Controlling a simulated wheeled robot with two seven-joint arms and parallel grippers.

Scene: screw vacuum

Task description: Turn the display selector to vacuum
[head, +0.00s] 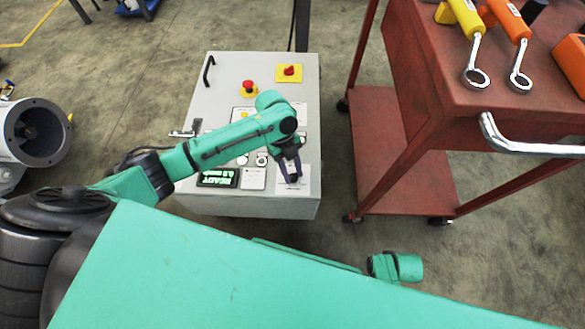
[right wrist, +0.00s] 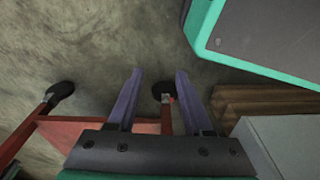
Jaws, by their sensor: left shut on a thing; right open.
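The control panel (head: 222,88) is a light grey box in the middle of the head view. Near its front edge a lit display (head: 217,178) reads "READY" with a smaller line below. My left gripper (head: 292,178) points down at the panel's front right corner, over a pale label plate (head: 285,187). It is shut on a small dark knob there, which I take for the display selector; the fingers hide most of it, so its setting cannot be read. My right gripper (right wrist: 152,85) is open and empty in the right wrist view, with floor behind its fingers.
A red emergency button (head: 249,87) and a red switch on a yellow plate (head: 289,73) sit at the panel's back. A red tool cart (head: 430,75) with several tools stands to the right. A grey cylindrical port (head: 38,130) is at the left. Floor lies between panel and cart.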

